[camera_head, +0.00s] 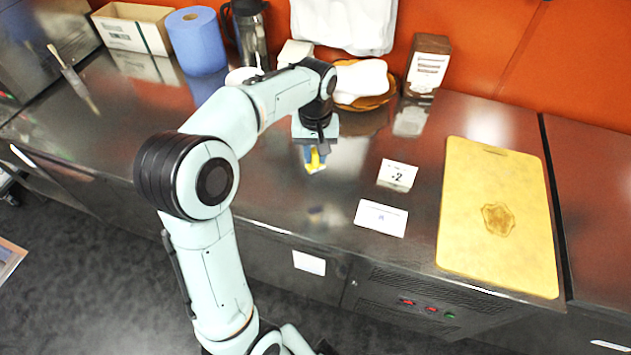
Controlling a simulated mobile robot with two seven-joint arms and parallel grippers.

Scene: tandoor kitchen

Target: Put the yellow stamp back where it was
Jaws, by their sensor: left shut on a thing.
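My left gripper (314,157) points down above the steel counter (270,205). It is shut on the yellow stamp (315,163), which shows between and below the fingers. The stamp appears held above the counter, with a faint yellow reflection below it. My left arm reaches across the middle of the picture. A white card marked with a "2" (397,175) stands to the right of the gripper. A flat white card (381,218) lies nearer the front edge. My right gripper is not in view.
A yellow cutting board (500,245) with a brown mark lies at right. Along the back are a blue paper roll (197,42), a dark jug (250,35), a brown plate (375,100) with a white thing on it, and a brown-and-white box (427,65).

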